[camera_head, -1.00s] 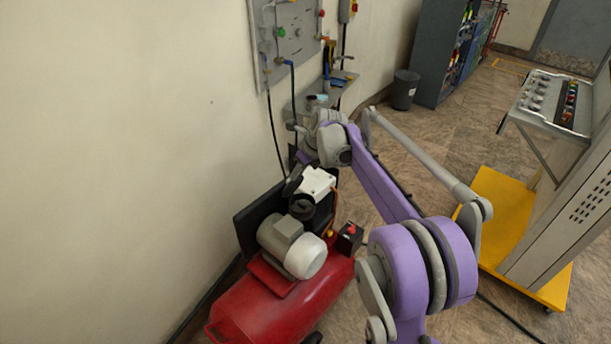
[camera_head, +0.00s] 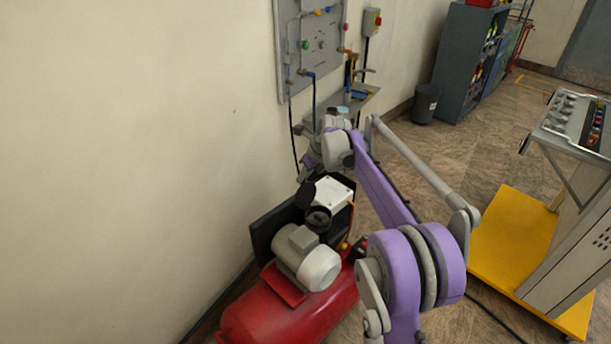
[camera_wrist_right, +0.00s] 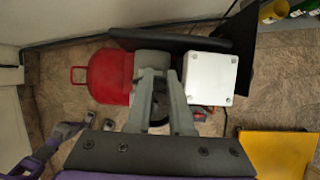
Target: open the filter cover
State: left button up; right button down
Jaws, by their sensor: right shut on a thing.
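The black filter (camera_head: 318,219) sits on the red compressor, beside a white box. Its dark round cover (camera_head: 305,196) stands tilted up at the filter's upper left edge. My right gripper (camera_head: 308,174) reaches down to the cover from above and is shut on it; the grip is small and partly hidden here. In the right wrist view its two grey fingers (camera_wrist_right: 158,80) come together over the compressor, with dark filter parts showing between them. My left gripper (camera_wrist_right: 77,116) appears small at the lower left of that view, apart from the filter; its jaw state is unclear.
A grey motor (camera_head: 306,259) and red tank (camera_head: 285,312) lie in front of the filter. The white box (camera_head: 334,195) is close on its right. The wall is near on the left. A yellow-based trolley (camera_head: 510,240) stands right, with floor between.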

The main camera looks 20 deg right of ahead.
jog(key=c, duration=0.8)
grip_release()
jog(key=shift+w, duration=0.1)
jog(key=v, duration=1)
jog(key=shift+s+r, duration=0.25)
jog(key=shift+r, duration=0.1)
